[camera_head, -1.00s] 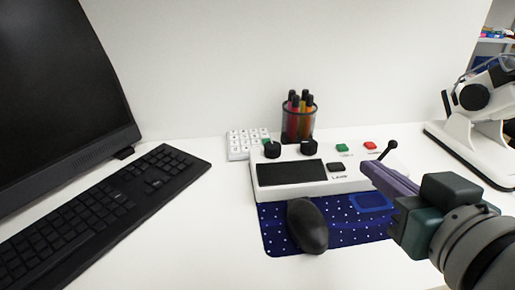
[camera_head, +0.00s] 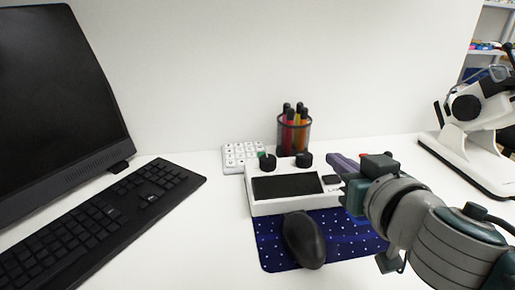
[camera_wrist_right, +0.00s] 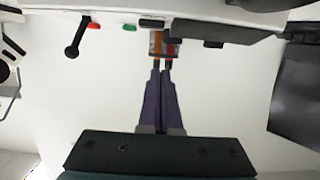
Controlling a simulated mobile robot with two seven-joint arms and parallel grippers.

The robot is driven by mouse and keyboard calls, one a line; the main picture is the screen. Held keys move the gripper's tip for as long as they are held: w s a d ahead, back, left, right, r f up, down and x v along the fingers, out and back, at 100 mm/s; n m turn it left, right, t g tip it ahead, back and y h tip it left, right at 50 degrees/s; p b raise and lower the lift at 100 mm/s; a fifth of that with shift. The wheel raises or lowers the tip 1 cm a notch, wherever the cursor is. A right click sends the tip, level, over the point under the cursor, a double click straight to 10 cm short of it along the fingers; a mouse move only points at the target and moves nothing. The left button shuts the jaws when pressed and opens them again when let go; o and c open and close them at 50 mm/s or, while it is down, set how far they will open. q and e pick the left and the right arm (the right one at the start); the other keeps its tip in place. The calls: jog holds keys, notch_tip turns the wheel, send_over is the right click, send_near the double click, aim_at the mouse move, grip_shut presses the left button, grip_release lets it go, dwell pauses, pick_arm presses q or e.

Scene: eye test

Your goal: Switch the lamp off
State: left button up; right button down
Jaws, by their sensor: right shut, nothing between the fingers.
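A white control box (camera_head: 262,207) stands on the desk with two black knobs, a dark panel (camera_head: 287,186) and a black switch (camera_head: 331,180). In the right wrist view, the box lies along the top with a green button (camera_wrist_right: 130,28), a red button (camera_wrist_right: 94,26) and a ball-ended black lever (camera_wrist_right: 76,40). My right gripper (camera_head: 334,157) is shut and empty, over the right part of the box in the head view, hiding the green button and lever there. It also shows in the right wrist view (camera_wrist_right: 161,72). I see no lit lamp. My left gripper is out of view.
A pen holder (camera_head: 294,137) and a white keypad (camera_head: 240,157) stand behind the box. A black mouse (camera_head: 304,240) sits on a blue mat (camera_head: 270,255) in front. A keyboard (camera_head: 100,215) and monitor (camera_head: 60,95) are left, a white-and-black device (camera_head: 466,148) right.

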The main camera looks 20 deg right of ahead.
aim_at(330, 194)
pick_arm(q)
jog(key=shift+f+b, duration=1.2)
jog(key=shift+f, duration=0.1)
pick_arm(e)
jog(key=shift+w+d+f, duration=0.1)
jog(key=shift+w+f, duration=0.1)
jog(key=shift+f, duration=0.9)
jog(key=shift+w+f, duration=0.2)
jog(key=shift+f, duration=0.85)
jog(key=shift+f+n+b, duration=0.4)
jog(key=shift+f+b, duration=0.2)
jog(key=shift+b, duration=0.15)
jog(key=shift+r, duration=0.1)
jog(key=shift+r+h+p, duration=0.15)
jog(key=shift+h+p, duration=0.15)
jog(key=r+p, duration=0.2)
jog(key=r, duration=0.1)
jog(key=r+p, duration=0.1)
jog(key=shift+w+a+r, duration=0.2)
jog(key=shift+a, duration=0.05)
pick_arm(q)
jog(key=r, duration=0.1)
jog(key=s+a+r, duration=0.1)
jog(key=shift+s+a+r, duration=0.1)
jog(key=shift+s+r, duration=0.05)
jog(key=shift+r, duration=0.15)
pick_arm(e)
jog(key=v, duration=1)
jog(key=shift+a, duration=0.2)
